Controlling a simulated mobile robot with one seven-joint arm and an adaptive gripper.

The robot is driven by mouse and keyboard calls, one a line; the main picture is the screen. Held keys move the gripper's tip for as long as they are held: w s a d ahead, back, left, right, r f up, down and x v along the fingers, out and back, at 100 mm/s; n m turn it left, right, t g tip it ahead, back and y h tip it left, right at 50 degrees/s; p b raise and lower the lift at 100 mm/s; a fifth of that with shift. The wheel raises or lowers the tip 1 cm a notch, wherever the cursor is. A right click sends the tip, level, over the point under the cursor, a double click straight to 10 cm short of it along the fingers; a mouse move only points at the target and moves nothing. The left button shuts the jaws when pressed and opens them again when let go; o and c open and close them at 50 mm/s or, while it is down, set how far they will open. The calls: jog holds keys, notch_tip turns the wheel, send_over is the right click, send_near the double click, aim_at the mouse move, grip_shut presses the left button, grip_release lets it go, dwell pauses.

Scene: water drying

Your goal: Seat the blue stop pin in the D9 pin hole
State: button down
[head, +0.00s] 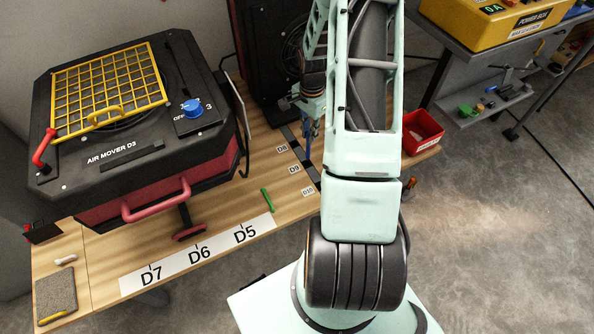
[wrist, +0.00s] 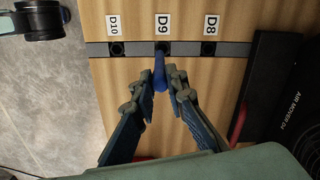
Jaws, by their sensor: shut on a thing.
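The blue stop pin (wrist: 160,72) is between the fingertips of my gripper (wrist: 161,84), which is shut on it. In the wrist view its far end overlaps the D9 pin hole (wrist: 162,48) in the grey strip (wrist: 138,49), covering part of it. I cannot tell whether the tip is in the hole or above it. The D10 hole (wrist: 117,49) and D8 hole (wrist: 208,48) look empty. In the head view my gripper (head: 309,128) is small and partly behind my arm, over the strip near the D8 and D9 labels.
The black and red air mover D3 (head: 120,150) stands left on the wooden bench. A green stick (head: 267,199) lies near the D5 label. Air mover D4 (wrist: 285,95) is close on the right in the wrist view. A red bin (head: 421,132) stands right of my arm.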

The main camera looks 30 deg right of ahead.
aim_at(308, 151)
jog(key=shift+w+f, duration=0.1)
jog(key=shift+w, duration=0.2)
notch_tip(308, 151, down, 10)
jog(key=b, duration=0.5)
jog(key=shift+d+b, duration=0.1)
jog(key=shift+b, duration=0.2)
jog(key=shift+f, duration=0.15)
jog(key=c, duration=1.9)
grip_release()
jog(key=shift+c, duration=0.2)
notch_tip(308, 151, up, 12)
jog(key=shift+r+p, duration=0.15)
jog(key=shift+p, duration=1.05)
